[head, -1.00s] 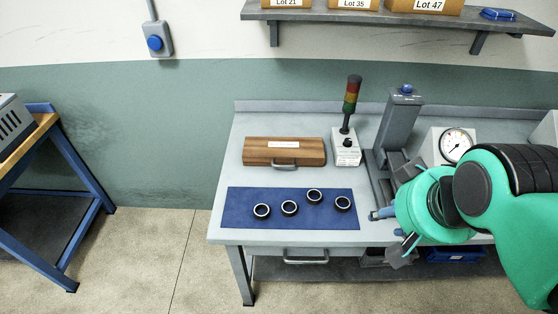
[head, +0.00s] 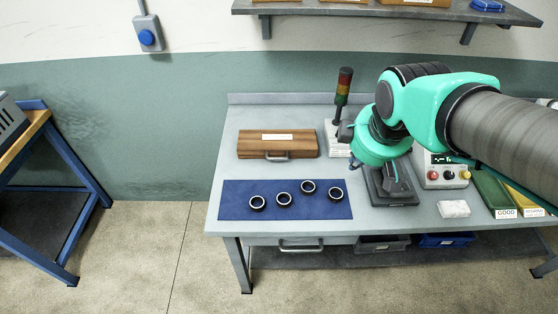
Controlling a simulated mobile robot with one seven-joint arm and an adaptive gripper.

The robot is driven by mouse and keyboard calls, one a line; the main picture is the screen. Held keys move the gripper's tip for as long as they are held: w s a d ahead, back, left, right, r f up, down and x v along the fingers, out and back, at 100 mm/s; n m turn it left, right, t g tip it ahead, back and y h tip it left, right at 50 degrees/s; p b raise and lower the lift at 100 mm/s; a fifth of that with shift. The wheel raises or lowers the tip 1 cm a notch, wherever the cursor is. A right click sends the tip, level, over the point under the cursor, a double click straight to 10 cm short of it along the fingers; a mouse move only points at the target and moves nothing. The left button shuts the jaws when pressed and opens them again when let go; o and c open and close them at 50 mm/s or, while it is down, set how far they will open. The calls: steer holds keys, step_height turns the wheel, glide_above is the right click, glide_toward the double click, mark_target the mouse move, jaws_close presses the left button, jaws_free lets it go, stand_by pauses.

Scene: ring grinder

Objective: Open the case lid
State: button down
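The case (head: 277,147) is a flat brown wooden box with a pale label on its lid and a grey handle (head: 278,156) on its front side. It lies on the left back part of the workbench, and its lid looks shut. My arm comes in from the right, with its teal wrist above the bench to the right of the case. My gripper is mostly hidden by the wrist, and its fingers cannot be made out clearly. Nothing of my arm touches the case.
A blue mat (head: 235,206) with several dark rings lies in front of the case. A signal tower (head: 343,88) stands right of the case, close to my wrist. A grey machine base (head: 405,201), a control box (head: 447,174) and green and yellow bins (head: 493,190) are further right.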

steer(key=w+a+f+n+p, duration=0.2)
steer(key=w+a+f+n, duration=0.15)
steer(key=w+n, duration=0.35)
steer(key=w+a+f+n+p, duration=0.2)
steer(key=w+a+f+n, duration=0.1)
steer(key=w+a+n, duration=0.4)
steer(key=w+a+f+n+p, duration=0.1)
steer(key=w+a+f+n, duration=0.2)
steer(key=f+n, duration=0.3)
steer(key=w+a+f+n+g+p, duration=0.1)
steer(key=w+a+f+n, duration=0.3)
steer(key=w+f+n, duration=0.1)
steer(key=shift+w+f+n, duration=0.3)
steer(key=shift+f+n, duration=0.1)
steer(key=shift+f, duration=0.4)
steer(key=shift+f, duration=0.1)
steer(key=shift+b+x, duration=1.1)
steer(key=shift+x, duration=3.8)
steer(key=shift+s+r+p, duration=0.15)
steer(key=shift+r+p, duration=0.1)
steer(key=shift+p, duration=0.15)
steer(key=shift+r+p, duration=0.2)
steer(key=shift+p, duration=0.15)
